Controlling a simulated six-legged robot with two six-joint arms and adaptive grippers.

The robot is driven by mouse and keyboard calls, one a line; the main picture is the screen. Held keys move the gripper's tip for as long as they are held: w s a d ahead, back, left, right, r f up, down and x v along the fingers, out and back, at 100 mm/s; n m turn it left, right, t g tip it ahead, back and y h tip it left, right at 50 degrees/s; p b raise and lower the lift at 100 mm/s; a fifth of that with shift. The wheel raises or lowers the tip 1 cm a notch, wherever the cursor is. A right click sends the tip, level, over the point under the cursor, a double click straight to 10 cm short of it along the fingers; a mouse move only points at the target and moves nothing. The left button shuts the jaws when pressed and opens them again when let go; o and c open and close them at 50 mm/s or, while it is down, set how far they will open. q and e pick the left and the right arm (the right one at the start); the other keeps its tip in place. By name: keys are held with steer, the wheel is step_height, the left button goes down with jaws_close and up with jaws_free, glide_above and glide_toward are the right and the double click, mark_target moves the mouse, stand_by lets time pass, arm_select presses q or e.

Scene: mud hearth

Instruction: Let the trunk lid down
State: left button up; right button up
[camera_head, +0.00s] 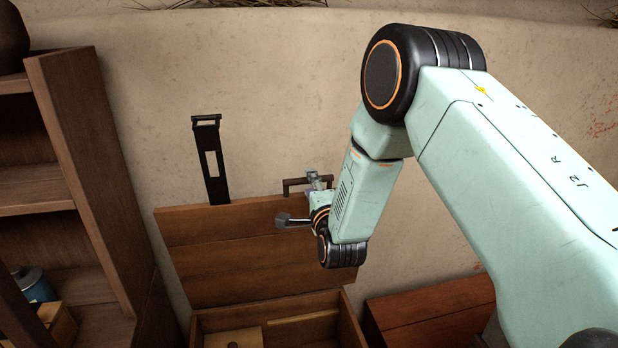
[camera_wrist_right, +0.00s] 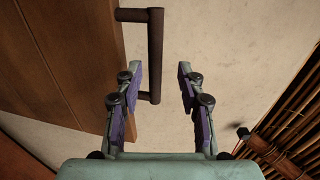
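The trunk's wooden lid (camera_head: 250,262) stands raised, leaning up against the wall in the head view; its planks also fill the left of the wrist view (camera_wrist_right: 65,60). A dark bar handle (camera_head: 293,183) sticks out at the lid's upper edge and shows in the wrist view (camera_wrist_right: 156,45). A black slotted hasp (camera_head: 203,145) rises from the same edge. The trunk box (camera_head: 345,325) is open below. My right gripper (camera_head: 318,182) is at the handle, open; in the wrist view (camera_wrist_right: 158,80) the handle's lower end appears between the fingers, contact unclear. My left gripper is out of view.
A wooden shelf unit (camera_head: 95,165) stands at the left, holding a blue container (camera_head: 36,288). A reddish wooden chest (camera_head: 430,308) is right of the trunk, partly behind my right arm. The mud wall (camera_head: 270,90) is close behind the lid.

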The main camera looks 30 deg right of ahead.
steer(key=w, duration=0.1)
steer(key=w+d, duration=0.1)
steer(key=w+d+f, duration=0.1)
steer(key=w, duration=0.1)
steer(key=shift+s+a+r, duration=0.25)
steer(key=shift+a+r, duration=0.1)
steer(key=shift+a, duration=0.05)
steer(key=shift+w+d+f, duration=0.35)
steer(key=c, duration=0.4)
steer(key=shift+c, duration=0.9)
steer(key=shift+s+a+r, duration=0.2)
steer(key=shift+s+r, duration=0.05)
jaws_close()
steer(key=shift+w, duration=0.15)
